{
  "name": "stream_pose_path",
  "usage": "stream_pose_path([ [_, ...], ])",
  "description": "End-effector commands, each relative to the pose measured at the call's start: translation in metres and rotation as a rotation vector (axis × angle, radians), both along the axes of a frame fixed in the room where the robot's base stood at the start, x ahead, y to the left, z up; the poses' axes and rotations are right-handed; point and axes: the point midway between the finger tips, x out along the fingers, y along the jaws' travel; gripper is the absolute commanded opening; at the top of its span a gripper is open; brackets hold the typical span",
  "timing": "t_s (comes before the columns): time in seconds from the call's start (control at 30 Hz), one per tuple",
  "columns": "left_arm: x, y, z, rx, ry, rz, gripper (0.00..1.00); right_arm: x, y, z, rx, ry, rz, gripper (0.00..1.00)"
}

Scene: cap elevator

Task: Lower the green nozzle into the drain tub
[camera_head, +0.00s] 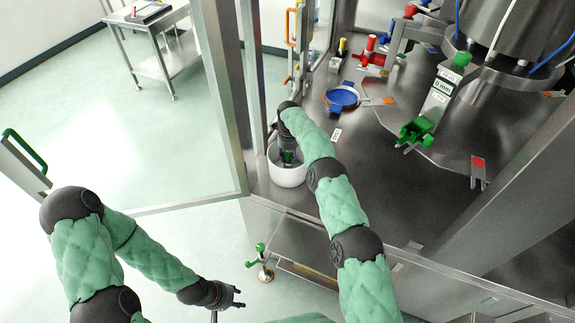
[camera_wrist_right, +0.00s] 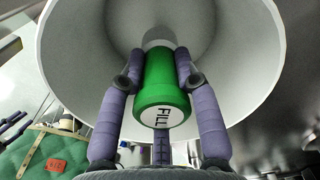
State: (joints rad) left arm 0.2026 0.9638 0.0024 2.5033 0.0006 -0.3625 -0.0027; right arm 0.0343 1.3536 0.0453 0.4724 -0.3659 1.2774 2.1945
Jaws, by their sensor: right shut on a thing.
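The green nozzle (camera_wrist_right: 162,82) has a white end label reading "FILL" and a pale grey part beyond its green body. The fingers of my right gripper (camera_wrist_right: 163,78) are shut on it from both sides. In the head view a bit of the green nozzle (camera_head: 288,157) shows at the mouth of the white drain tub (camera_head: 287,177). The tub's pale inner wall (camera_wrist_right: 245,60) surrounds the nozzle in the right wrist view. Whether the nozzle touches the tub's bottom is unclear.
The tub stands at the left corner of the steel deck by a frame post (camera_head: 222,90). A blue round part (camera_head: 341,98), red fittings (camera_head: 371,52) and a green-ended bracket (camera_head: 417,130) are farther back.

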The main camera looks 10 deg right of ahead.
Motion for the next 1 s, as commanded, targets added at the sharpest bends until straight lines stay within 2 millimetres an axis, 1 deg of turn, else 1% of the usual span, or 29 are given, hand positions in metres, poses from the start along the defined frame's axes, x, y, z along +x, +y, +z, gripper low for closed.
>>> stream_pose_path([
  [0.27,0.000,0.000,-0.001,0.000,0.000,0.000,0.40,0.001,0.000,0.000,0.000,-0.002,0.000,0.00],
  [0.3,0.000,0.000,-0.001,0.000,0.000,0.000,0.40,0.001,0.000,0.000,0.000,-0.002,0.000,0.35],
  [0.4,0.000,0.000,-0.001,0.000,0.000,0.000,0.40,0.000,0.000,0.000,0.000,-0.001,0.000,0.60],
  [0.67,0.000,0.000,-0.001,0.000,0.000,0.000,0.40,0.000,0.000,-0.002,0.000,0.001,0.000,0.60],
  [0.77,0.000,0.000,-0.001,0.000,0.000,0.000,0.40,0.000,0.000,0.000,0.000,0.000,0.000,0.60],
  [0.87,0.000,0.000,-0.001,0.000,0.000,0.000,0.40,0.001,0.000,0.009,0.000,-0.002,0.000,0.60],
  [1.0,0.000,0.000,-0.001,0.000,0.000,0.000,0.40,0.001,0.000,0.031,0.000,-0.004,0.000,0.60],
])
